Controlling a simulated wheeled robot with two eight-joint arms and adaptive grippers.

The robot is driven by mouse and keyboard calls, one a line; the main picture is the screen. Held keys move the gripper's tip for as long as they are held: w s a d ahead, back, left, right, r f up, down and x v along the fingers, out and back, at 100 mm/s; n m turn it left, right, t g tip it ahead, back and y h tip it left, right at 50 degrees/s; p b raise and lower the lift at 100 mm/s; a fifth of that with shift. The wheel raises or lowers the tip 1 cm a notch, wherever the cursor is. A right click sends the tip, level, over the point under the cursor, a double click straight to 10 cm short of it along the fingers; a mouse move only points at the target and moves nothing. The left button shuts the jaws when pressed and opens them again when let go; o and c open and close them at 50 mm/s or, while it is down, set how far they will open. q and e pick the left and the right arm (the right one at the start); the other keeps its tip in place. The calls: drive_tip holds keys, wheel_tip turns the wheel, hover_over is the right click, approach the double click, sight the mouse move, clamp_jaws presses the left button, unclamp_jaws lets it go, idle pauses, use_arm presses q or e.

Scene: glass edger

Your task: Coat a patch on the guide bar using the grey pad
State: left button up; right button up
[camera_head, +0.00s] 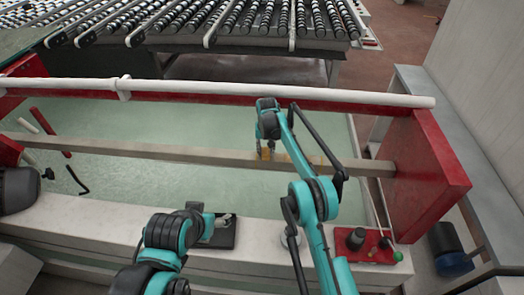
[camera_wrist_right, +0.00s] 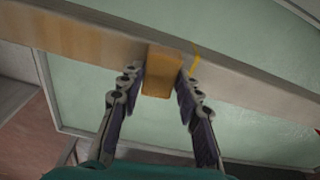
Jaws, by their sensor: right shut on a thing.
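The guide bar (camera_head: 170,151) is a long grey-brown beam running across the pale green glass area; it crosses the top of the right wrist view (camera_wrist_right: 235,83). My right gripper (camera_head: 266,152) is over the bar, right of its middle. In the wrist view its fingers (camera_wrist_right: 162,88) are shut on an ochre block (camera_wrist_right: 162,75), which is against the bar; the block looks ochre, not grey. A thin yellow streak (camera_wrist_right: 196,62) shows beside the right fingertip. My left gripper (camera_head: 207,222) is low at the front ledge; its fingers are too small to read.
A dark tray (camera_head: 222,241) lies on the front ledge beside my left gripper. A red tray (camera_head: 372,256) with dark round items is at right. A white pipe (camera_head: 200,86) runs behind the bar. A red end plate (camera_head: 425,175) stands at right, rollers (camera_head: 200,20) at the back.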

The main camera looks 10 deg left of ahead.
drive_tip(key=shift+d+b, duration=0.5)
drive_tip(key=shift+d, duration=3.45)
drive_tip(key=shift+d+b, duration=0.4)
drive_tip(key=shift+d, duration=6.9)
drive_tip(key=shift+r+p, duration=1.75)
drive_tip(key=shift+r, duration=1.2)
wheel_tip(320, 180, up, 3)
drive_tip(key=shift+p, duration=0.9)
